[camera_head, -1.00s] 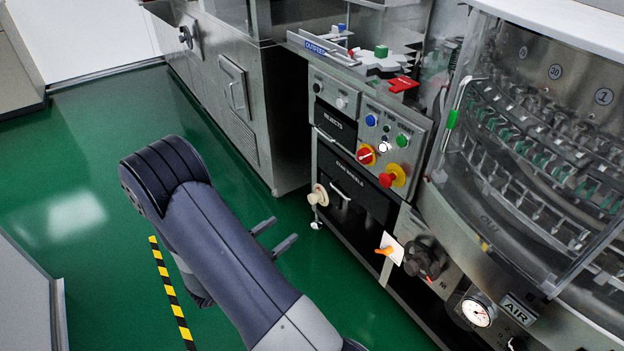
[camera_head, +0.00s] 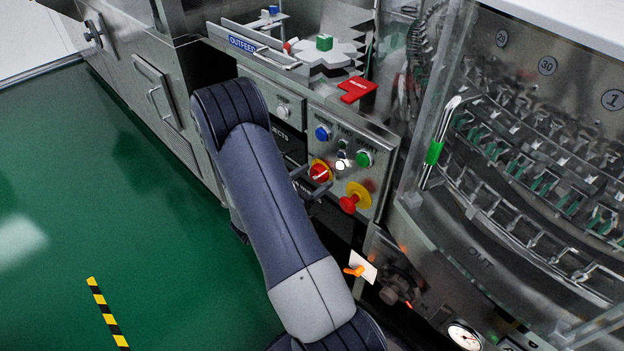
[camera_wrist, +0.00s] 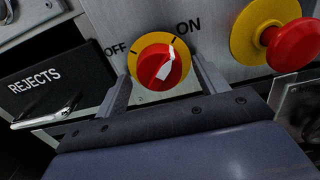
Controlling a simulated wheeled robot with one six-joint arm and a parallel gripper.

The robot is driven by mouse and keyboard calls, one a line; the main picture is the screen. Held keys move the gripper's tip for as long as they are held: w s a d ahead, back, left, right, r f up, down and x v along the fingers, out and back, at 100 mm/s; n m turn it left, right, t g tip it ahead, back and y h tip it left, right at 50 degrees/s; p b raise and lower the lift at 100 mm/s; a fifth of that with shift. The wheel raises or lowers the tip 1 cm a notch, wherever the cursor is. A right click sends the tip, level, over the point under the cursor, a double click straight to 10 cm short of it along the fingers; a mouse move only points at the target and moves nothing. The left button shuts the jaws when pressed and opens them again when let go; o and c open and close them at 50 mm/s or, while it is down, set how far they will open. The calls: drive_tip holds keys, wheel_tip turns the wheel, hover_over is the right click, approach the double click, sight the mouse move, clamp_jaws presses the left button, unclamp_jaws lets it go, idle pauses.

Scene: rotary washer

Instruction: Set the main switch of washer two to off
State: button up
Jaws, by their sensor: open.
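The main switch (camera_wrist: 158,66) is a red round knob with a white pointer on a yellow plate, on a metal panel. In the wrist view OFF is printed at its upper left and ON at its upper right. The white pointer leans up and right, toward ON. The switch also shows in the head view (camera_head: 320,172). My gripper (camera_wrist: 161,68) is open, one finger on each side of the switch. I cannot tell whether the fingers touch it. In the head view my gripper (camera_head: 309,181) is at the panel, partly behind my arm.
A red emergency button (camera_head: 350,203) on a yellow plate is close right of the switch, also in the wrist view (camera_wrist: 294,48). Blue (camera_head: 322,133) and green (camera_head: 364,158) buttons sit above. The REJECTS drawer (camera_wrist: 50,85) is at left. An orange-handled valve (camera_head: 355,271) is below.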

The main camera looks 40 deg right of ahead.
drive_tip(key=shift+c, duration=0.5)
drive_tip(key=c, duration=0.8)
drive_tip(key=shift+c, duration=0.2)
drive_tip(key=shift+n+p, duration=0.3)
drive_tip(key=n+p, duration=0.2)
drive_tip(key=n, duration=0.1)
drive_tip(key=shift+r+n, duration=0.15)
drive_tip(key=shift+n, duration=0.25)
drive_tip(key=n+p, duration=0.3)
drive_tip(key=n, duration=0.1)
drive_tip(key=shift+s+n, duration=0.1)
drive_tip(key=shift+n, duration=0.2)
drive_tip(key=n+p, duration=0.2)
drive_tip(key=n, duration=0.2)
drive_tip(key=shift+n+p, duration=0.85)
drive_tip(key=shift+n, duration=1.55)
